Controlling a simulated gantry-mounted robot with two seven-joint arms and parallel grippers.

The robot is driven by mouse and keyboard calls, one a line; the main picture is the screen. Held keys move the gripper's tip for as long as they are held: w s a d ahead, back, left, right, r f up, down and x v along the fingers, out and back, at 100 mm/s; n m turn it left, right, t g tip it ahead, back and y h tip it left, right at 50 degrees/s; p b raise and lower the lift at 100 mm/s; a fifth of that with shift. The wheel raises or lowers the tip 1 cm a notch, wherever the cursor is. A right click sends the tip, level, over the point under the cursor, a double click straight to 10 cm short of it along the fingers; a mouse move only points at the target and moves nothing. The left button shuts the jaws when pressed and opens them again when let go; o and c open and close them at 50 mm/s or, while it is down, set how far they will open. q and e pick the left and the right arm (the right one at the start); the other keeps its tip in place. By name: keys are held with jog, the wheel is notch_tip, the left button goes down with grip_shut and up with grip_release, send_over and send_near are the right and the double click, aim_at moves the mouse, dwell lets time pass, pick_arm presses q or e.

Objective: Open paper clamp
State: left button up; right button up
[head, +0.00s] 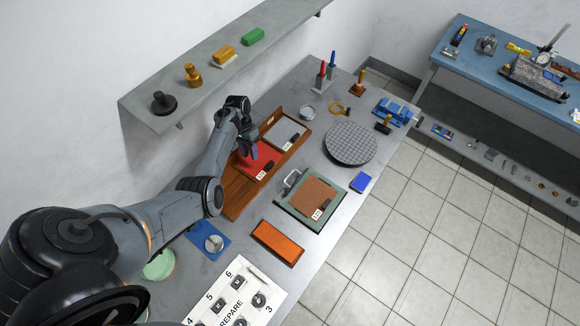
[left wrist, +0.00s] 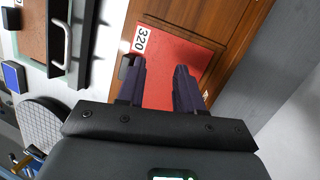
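The likely paper clamp is a green plate (head: 296,209) with a brown sheet (head: 314,192) on it and a bent metal handle (head: 291,180) at its left edge. The handle also shows at the upper left of the left wrist view (left wrist: 66,38). My left gripper (head: 250,150) is over a red sheet (head: 265,152) in a wooden tray, away from the clamp. In the left wrist view its two dark fingers (left wrist: 160,68) are apart, with the red sheet (left wrist: 176,50) labelled 320 below and nothing between them. My right gripper is not in view.
The wooden tray (head: 239,197) also holds a grey sheet (head: 284,131). A round gridded plate (head: 350,144), a blue block (head: 361,182) and an orange block (head: 277,242) lie around the clamp. A wall shelf (head: 160,122) runs above the bench on the left.

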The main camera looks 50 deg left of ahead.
pick_arm(q)
jog(key=w+d+r+m+t+y, duration=0.1)
jog(key=w+d+r, duration=0.1)
jog(key=d, duration=0.3)
jog(key=w+d+r+y+p, duration=0.1)
jog(key=w+d+r, duration=0.2)
jog(key=d, duration=0.2)
jog(key=w+d+r+m+t+y, duration=0.1)
jog(key=w+d+r, duration=0.1)
jog(key=d, duration=0.3)
notch_tip(320, 180, down, 10)
jog(key=shift+r, duration=0.1)
grip_shut()
